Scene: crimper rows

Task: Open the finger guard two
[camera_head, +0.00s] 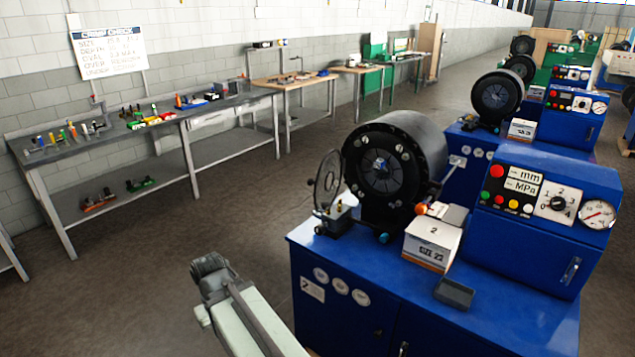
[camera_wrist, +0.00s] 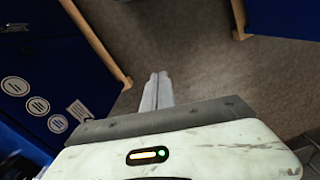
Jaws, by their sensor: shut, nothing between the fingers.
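Press two is the blue machine (camera_head: 345,315) in front, with a "2" on its plate and box. Its finger guard (camera_head: 327,181) is a thin, dark-rimmed round disc standing at the left of the black round die head (camera_head: 383,168). The guard appears turned at an angle to the head's face, with the face largely uncovered. My gripper (camera_wrist: 157,92) is shut and empty in the wrist view, pointing towards the floor beside a blue cabinet. My arm shows low in the head view, left of the press; the fingertips cannot be made out there.
A white box (camera_head: 432,243) and a dark tray (camera_head: 454,292) sit on the press top, beside the control box (camera_head: 545,215). More blue presses stand behind. Workbenches (camera_head: 130,130) line the left wall. Bare floor (camera_head: 150,270) lies between benches and press. Wood-coloured strips (camera_wrist: 97,42) edge the cabinets.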

